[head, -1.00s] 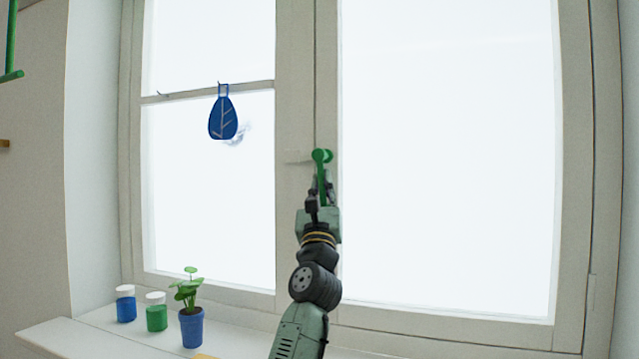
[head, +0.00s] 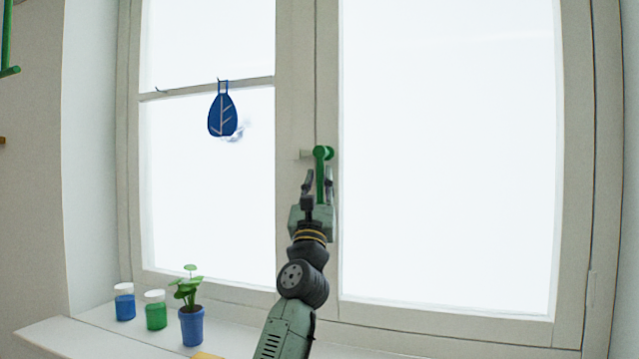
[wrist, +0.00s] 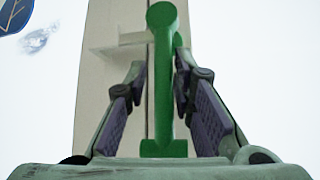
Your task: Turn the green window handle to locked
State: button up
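The green window handle (head: 320,170) is on the frame post between the two panes. Its round hub is at the top and its lever hangs straight down. The handle (wrist: 165,85) also shows upright in the wrist view, lever end lowest, between the two fingers. My gripper (head: 319,182) is just below the hub. In the wrist view my gripper (wrist: 160,72) is open, with a finger on each side of the lever. A gap shows at the left finger; the right finger is close to the lever, and I cannot tell whether it touches.
A pale catch piece (head: 305,154) sits left of the hub. A blue leaf ornament (head: 222,115) hangs from a rod at left. On the sill stand a potted plant (head: 192,325), a blue jar (head: 124,305) and a green jar (head: 155,315). The right pane side is free.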

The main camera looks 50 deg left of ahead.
jog(key=shift+o, duration=0.8)
jog(key=shift+w+f, duration=0.1)
jog(key=shift+d, duration=0.1)
jog(key=v, duration=1.2)
